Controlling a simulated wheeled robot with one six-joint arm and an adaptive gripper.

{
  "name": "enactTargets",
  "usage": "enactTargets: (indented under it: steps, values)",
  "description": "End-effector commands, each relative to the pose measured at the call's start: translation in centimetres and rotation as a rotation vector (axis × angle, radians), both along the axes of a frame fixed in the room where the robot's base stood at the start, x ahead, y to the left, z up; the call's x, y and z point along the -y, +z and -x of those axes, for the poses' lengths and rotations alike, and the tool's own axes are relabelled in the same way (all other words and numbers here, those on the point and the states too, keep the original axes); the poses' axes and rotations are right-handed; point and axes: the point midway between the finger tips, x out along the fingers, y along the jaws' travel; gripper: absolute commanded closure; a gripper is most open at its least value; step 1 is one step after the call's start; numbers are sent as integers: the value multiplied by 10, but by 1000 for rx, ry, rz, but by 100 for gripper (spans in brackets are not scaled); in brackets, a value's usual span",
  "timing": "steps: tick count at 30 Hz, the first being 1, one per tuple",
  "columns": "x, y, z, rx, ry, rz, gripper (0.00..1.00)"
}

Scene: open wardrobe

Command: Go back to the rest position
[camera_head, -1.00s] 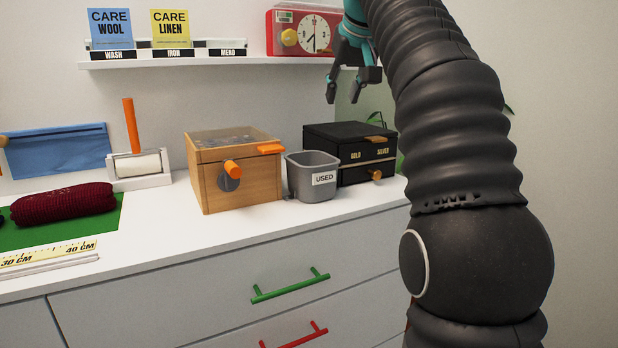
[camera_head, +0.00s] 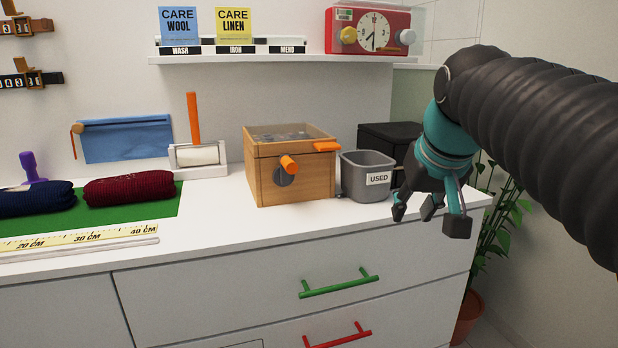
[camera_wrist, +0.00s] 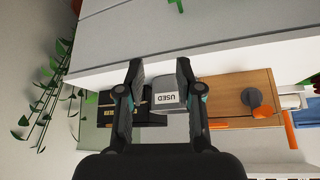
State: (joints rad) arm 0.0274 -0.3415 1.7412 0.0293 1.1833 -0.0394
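My gripper (camera_head: 428,212) hangs in the air in front of the right end of the white counter (camera_head: 215,220), with its fingers pointing down. In the wrist view my gripper (camera_wrist: 160,80) has its fingers spread apart with nothing held between them. The grey bin marked USED (camera_head: 367,180) shows beyond the fingers in the wrist view (camera_wrist: 168,98). The black box (camera_head: 388,137) stands behind the bin and is partly hidden by my gripper.
A wooden box (camera_head: 290,175) with orange knobs stands left of the bin. A shelf (camera_head: 280,59) holds care cards and a red clock device (camera_head: 368,32). Green (camera_head: 340,284) and red (camera_head: 338,335) drawer handles stick out below. A potted plant (camera_head: 505,215) stands at right.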

Motion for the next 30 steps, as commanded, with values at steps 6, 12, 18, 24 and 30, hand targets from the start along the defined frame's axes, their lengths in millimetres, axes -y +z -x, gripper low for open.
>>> enactTargets:
  steps: [6,12,18,24,30]
  values:
    - [-3,-84,65,-29,-7,2,65]
    - [-4,-161,118,-50,-9,6,65]
    - [-5,-207,147,-64,-10,8,65]
    - [-5,-216,153,-67,-11,9,65]
    - [-5,-216,152,-68,-11,9,65]
